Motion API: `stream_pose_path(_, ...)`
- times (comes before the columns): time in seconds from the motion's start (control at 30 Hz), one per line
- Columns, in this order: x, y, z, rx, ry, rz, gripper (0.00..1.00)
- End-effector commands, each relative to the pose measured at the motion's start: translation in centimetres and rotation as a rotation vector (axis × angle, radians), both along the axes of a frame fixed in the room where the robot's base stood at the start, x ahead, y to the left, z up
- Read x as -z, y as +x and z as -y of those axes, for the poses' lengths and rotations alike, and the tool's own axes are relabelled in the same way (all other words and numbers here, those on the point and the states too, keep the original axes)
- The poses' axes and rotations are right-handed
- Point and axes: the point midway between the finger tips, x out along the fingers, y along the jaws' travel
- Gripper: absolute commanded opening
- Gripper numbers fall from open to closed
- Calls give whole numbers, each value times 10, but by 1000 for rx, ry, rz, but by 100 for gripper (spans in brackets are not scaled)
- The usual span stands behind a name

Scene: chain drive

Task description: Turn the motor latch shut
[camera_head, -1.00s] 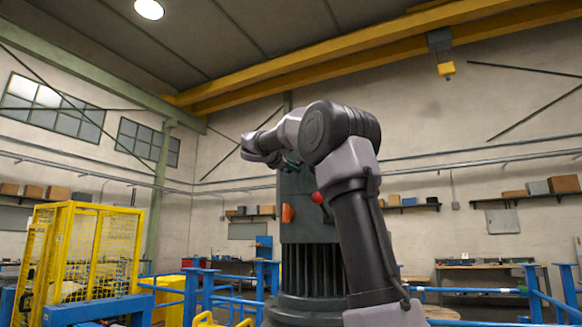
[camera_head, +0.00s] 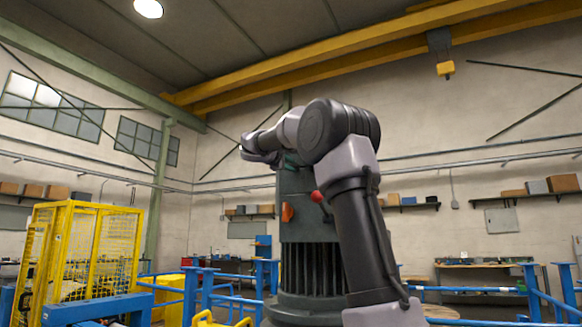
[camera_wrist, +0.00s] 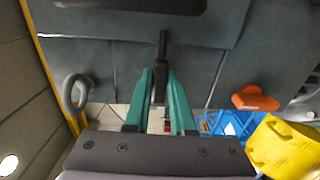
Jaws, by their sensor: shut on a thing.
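The motor is a tall dark grey-green housing (camera_head: 305,262) with a ribbed lower part, standing in front of me in the head view. In the wrist view its dark grey surface (camera_wrist: 95,65) fills the upper part. My gripper (camera_wrist: 161,76) has two teal fingers shut on a thin dark bar (camera_wrist: 163,40), which looks like the latch handle. The bar points up the picture from between the fingers. In the head view my gripper is small and partly hidden by my arm, so the latch's angle is hard to tell there.
An orange block (camera_wrist: 254,98) is on the housing right of the fingers; it also shows in the head view (camera_head: 287,212). A grey ring (camera_wrist: 76,92) is left of the fingers. A red knob (camera_head: 317,196) sits beside my arm. Blue rails and a yellow cage (camera_head: 95,245) stand around.

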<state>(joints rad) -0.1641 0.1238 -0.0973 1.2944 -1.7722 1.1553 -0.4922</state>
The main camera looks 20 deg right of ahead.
Motion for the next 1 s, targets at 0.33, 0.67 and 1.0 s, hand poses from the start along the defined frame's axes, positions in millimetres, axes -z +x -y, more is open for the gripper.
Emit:
stream_pose_path(0.33,2,1,-1,0,10,5,0)
stream_pose_path(0.67,2,0,0,0,8,5,52)
stream_pose_path(1.0,0,-9,-12,-2,6,6,52)
